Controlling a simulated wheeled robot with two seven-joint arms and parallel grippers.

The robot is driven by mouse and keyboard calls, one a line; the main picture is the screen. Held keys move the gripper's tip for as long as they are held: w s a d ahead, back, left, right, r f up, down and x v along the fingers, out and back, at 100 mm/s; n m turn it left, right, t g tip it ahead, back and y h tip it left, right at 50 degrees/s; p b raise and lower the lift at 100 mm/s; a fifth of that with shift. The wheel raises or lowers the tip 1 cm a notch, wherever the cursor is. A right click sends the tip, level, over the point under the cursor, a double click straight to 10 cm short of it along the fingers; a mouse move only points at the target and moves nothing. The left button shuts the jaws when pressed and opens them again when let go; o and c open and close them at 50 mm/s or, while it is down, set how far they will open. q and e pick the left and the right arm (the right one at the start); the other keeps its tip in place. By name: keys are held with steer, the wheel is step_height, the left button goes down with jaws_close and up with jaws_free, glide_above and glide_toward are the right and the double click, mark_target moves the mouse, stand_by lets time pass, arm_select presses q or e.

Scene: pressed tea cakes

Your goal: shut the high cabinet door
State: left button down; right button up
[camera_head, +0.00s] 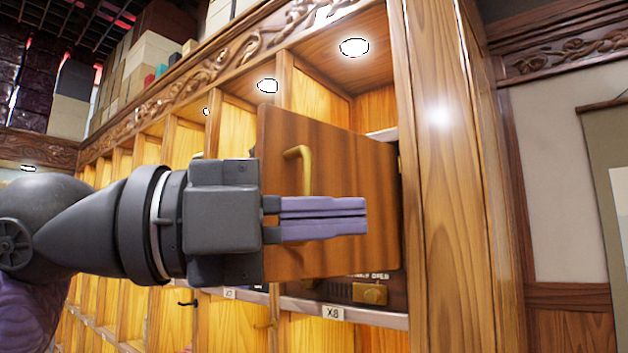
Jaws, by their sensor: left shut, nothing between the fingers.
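The high cabinet door (345,185) is a brown wooden panel with a curved brass handle (303,168). It stands ajar in front of the rightmost upper compartment (376,108), which shows above it and is lit inside. The hinge side looks to be at the right. My right gripper is not in view.
The wooden cabinet has a row of open upper compartments (240,120) running left, under a carved frieze (215,65). A shelf edge with a label (333,313) runs below the door. A thick wooden post (450,180) stands right of it. Boxes (150,55) sit on top.

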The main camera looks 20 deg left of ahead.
mark_target(305, 188)
arm_select(q)
steer(key=s+a+r+n+t+y, duration=0.2)
steer(key=a+r+n+t+y, duration=0.1)
steer(key=a+n+t+y, duration=0.3)
steer(key=a+r+p+x, duration=0.1)
steer(key=p+x, duration=0.4)
steer(key=x, duration=0.5)
steer(key=a, duration=0.1)
steer(key=w+a+p, duration=0.1)
steer(key=a, duration=0.1)
steer(key=shift+w+a+f+m+h, duration=0.2)
steer(key=shift+a+m+h, duration=0.1)
steer(key=shift+h, duration=0.1)
steer(key=shift+d+g, duration=0.2)
steer(key=shift+g, duration=0.1)
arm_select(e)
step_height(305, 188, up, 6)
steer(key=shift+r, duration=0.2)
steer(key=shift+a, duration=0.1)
